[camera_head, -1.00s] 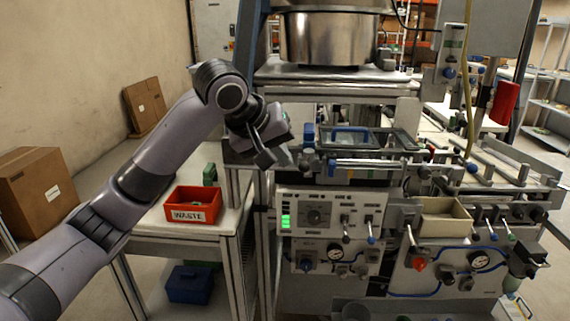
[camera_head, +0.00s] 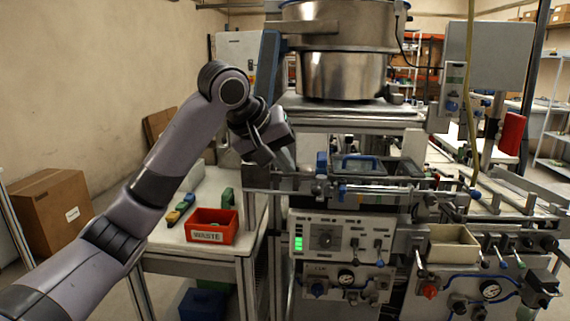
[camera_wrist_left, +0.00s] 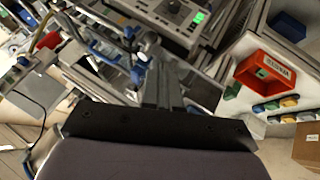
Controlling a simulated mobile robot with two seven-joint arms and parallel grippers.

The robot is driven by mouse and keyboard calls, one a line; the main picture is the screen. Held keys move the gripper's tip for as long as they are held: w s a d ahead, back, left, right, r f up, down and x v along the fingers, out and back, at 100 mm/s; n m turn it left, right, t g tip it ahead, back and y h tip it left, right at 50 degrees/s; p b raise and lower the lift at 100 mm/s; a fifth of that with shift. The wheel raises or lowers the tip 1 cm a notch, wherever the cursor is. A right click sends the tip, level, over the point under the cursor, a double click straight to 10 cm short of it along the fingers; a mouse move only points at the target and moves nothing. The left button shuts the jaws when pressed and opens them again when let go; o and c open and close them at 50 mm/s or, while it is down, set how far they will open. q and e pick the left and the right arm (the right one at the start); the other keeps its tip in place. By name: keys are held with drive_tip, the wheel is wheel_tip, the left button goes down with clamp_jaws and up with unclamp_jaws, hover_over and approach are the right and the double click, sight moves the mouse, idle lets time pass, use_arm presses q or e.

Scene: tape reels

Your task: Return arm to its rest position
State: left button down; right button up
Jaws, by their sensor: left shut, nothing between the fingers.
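My left arm comes in from the left in the head view and bends at a high elbow-like joint. My left gripper (camera_head: 284,158) hangs beyond it, beside the left end of the machine, with its fingers partly hidden against the machine frame. In the left wrist view my left gripper (camera_wrist_left: 163,82) shows its fingers together and empty, with the machine behind them. My right gripper is in neither view.
A red bin marked WASTE (camera_head: 212,228) stands on a white side table, with small coloured blocks next to it. The machine's control panel (camera_head: 340,243) and a beige tray (camera_head: 453,243) are to the right. A cardboard box (camera_head: 52,207) stands at the left.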

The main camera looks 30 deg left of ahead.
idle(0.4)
use_arm(q)
drive_tip(key=s+d+f+m+t+h, duration=0.15)
drive_tip(key=d+f, duration=0.35)
drive_tip(key=f, duration=1)
drive_tip(key=d+f+m+h, duration=0.1)
drive_tip(key=d+f+m, duration=0.3)
drive_tip(key=f, duration=1.1)
drive_tip(key=s+d+f+m+y, duration=0.1)
drive_tip(key=s+f, duration=0.7)
drive_tip(key=s, duration=0.3)
drive_tip(key=s+d+f+m+t, duration=0.1)
drive_tip(key=s+f+m, duration=0.1)
drive_tip(key=s+f, duration=0.6)
drive_tip(key=s, duration=0.4)
drive_tip(key=shift+d+f+y, duration=0.15)
drive_tip(key=shift+d+y, duration=0.2)
drive_tip(key=shift+d, duration=0.05)
